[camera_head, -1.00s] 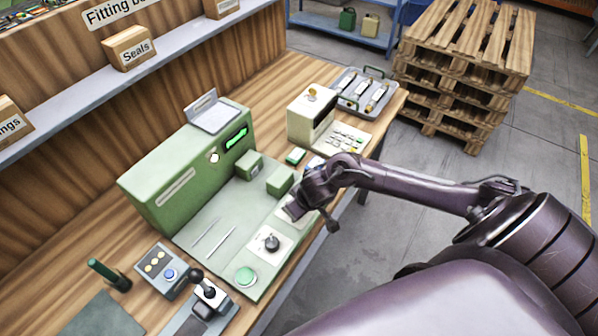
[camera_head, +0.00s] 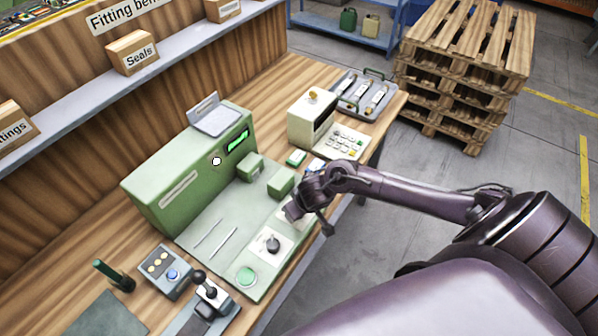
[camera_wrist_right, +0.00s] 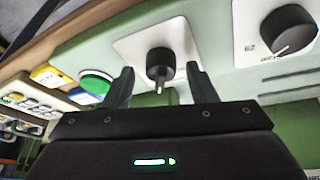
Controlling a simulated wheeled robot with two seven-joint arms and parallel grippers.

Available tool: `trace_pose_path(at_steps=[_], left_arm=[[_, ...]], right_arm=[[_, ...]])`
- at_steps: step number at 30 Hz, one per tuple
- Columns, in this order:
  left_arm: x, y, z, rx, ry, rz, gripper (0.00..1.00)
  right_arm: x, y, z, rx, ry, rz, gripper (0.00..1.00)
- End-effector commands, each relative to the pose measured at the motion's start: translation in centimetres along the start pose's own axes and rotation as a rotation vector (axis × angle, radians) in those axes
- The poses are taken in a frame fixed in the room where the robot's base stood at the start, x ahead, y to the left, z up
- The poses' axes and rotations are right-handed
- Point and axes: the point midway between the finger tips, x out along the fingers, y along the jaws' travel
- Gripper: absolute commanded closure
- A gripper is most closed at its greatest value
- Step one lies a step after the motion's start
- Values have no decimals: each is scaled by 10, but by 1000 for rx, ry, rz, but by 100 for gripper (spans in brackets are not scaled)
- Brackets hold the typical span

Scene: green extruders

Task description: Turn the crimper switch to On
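The crimper is a green machine (camera_head: 190,165) on the bench with a lit green display (camera_head: 238,141). In the right wrist view, a black switch knob (camera_wrist_right: 160,64) with a pale pointer line sits on a white plate (camera_wrist_right: 133,47). My right gripper (camera_wrist_right: 162,88) is open, its two fingers on either side of this knob, with a gap on each side. I cannot tell whether they touch it. My left gripper is not in view.
A green button (camera_wrist_right: 97,82) is left of the knob. Green blocks (camera_head: 281,183) stand close behind my right gripper. A cream keypad device (camera_head: 312,117) and grey tray (camera_head: 377,82) stand farther back. A joystick box (camera_head: 211,297) and button box (camera_head: 165,271) are at the near end.

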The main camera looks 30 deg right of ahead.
Motion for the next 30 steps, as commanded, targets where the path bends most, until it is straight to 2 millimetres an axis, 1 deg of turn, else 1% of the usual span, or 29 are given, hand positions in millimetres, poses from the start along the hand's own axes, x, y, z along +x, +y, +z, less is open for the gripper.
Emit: trace_pose_path(at_steps=[5,8,11,15,21,25,30], left_arm=[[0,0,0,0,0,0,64],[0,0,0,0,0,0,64],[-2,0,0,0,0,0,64],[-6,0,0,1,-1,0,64],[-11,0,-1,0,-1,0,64],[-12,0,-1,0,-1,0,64],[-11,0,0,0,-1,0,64]], right_arm=[[0,-1,1,-1,-2,-2,48],[-3,-1,1,-2,-2,-2,48],[-15,-1,1,-2,-2,-4,48],[-41,-1,0,-4,-1,-3,48],[-69,0,0,-2,0,-2,48],[-77,0,0,-1,-1,-1,48],[-78,0,1,0,-1,-1,48]])
